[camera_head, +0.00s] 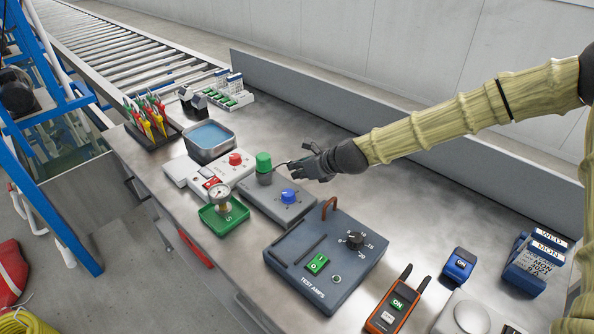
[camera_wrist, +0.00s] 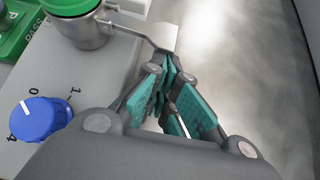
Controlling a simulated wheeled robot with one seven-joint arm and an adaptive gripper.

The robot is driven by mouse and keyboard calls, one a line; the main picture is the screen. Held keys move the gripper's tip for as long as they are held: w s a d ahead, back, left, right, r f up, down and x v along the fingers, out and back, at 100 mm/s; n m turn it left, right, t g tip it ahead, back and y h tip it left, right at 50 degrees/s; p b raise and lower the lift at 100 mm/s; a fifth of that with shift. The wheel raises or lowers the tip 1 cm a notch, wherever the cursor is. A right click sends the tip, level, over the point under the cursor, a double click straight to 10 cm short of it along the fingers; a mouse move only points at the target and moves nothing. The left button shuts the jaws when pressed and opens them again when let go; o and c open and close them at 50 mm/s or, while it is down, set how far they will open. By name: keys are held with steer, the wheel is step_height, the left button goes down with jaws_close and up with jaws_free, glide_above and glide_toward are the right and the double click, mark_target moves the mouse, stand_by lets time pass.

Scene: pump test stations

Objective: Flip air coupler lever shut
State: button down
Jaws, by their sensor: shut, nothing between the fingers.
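The air coupler (camera_head: 264,172) has a green cap over a short metal body and stands on a grey box (camera_head: 262,203) with a blue knob. In the wrist view the coupler (camera_wrist: 88,32) is at the top left. Its flat metal lever (camera_wrist: 150,36) sticks out sideways past the box edge, toward my fingers. My gripper (camera_head: 298,166) is beside the coupler, on its right. In the wrist view its teal-padded fingers (camera_wrist: 172,78) are together and empty, close to the lever's end. I cannot tell whether they touch it.
The blue knob (camera_wrist: 40,120) is near my gripper. A pressure gauge on a green base (camera_head: 224,220), a light box with a red button (camera_head: 222,172) and a dark TEST AMPS box (camera_head: 300,240) stand around the coupler box. Bare bench lies right of my gripper.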

steer(key=shift+r, duration=0.15)
steer(key=shift+w+r+n+t+h, duration=0.1)
steer(key=shift+r+n+t+h, duration=0.5)
steer(key=shift+n+t+h, duration=0.15)
steer(key=shift+r+n+t+h+b, duration=0.65)
steer(key=shift+r+n+t+b, duration=0.2)
steer(key=shift+t+b, duration=0.2)
steer(key=r+n+t+b, duration=0.1)
steer(key=r+n+t+h+b, duration=0.1)
steer(key=s+t+h+b, duration=0.1)
steer(key=shift+a+r+n, duration=0.4)
steer(key=shift+r, duration=0.8)
